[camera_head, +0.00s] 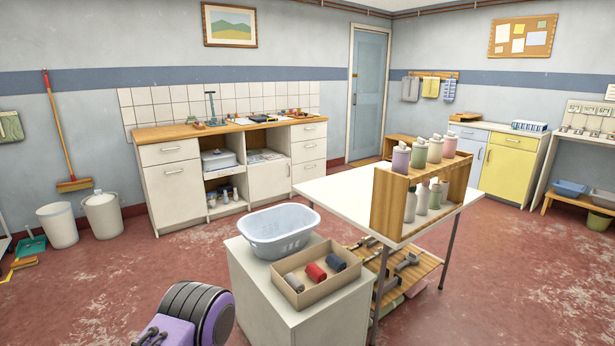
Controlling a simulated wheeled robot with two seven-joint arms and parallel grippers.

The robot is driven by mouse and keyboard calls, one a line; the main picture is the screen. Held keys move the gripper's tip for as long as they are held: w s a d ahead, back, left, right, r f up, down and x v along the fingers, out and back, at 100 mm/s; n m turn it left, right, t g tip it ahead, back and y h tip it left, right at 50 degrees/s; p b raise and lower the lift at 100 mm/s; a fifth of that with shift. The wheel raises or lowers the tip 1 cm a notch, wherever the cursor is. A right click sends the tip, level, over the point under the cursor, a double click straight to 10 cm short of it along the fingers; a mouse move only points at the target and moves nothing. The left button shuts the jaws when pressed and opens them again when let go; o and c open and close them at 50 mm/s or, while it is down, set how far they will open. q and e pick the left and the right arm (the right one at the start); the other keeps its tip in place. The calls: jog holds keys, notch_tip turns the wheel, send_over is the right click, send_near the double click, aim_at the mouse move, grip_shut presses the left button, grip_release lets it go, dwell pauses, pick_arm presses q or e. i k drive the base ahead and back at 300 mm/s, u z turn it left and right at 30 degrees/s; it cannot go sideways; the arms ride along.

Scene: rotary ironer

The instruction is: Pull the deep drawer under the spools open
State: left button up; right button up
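A long cabinet with a wooden top (160,132) stands against the back wall. Small coloured items that look like spools (291,113) stand near the right end of its top; they are too small to tell for sure. Under them is a column of white drawers: a top drawer (300,132), a middle one (300,151) and a bottom one (302,174). All look shut, with grey bar handles. At the cabinet's left end are another drawer (165,152) and a taller front (170,195), also shut. Neither gripper is in view.
A low white cabinet (290,325) with a pale basin (278,240) and a box of rolls (290,297) stands in front. A white table (330,190) with a wooden bottle rack (380,205) is beside it. Red floor (180,255) is clear before the long cabinet.

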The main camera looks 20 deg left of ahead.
aim_at(310, 170)
jog(key=u, duration=1.8)
jog(key=i, duration=5.7)
jog(key=z, duration=2.6)
jog(key=i, duration=4)
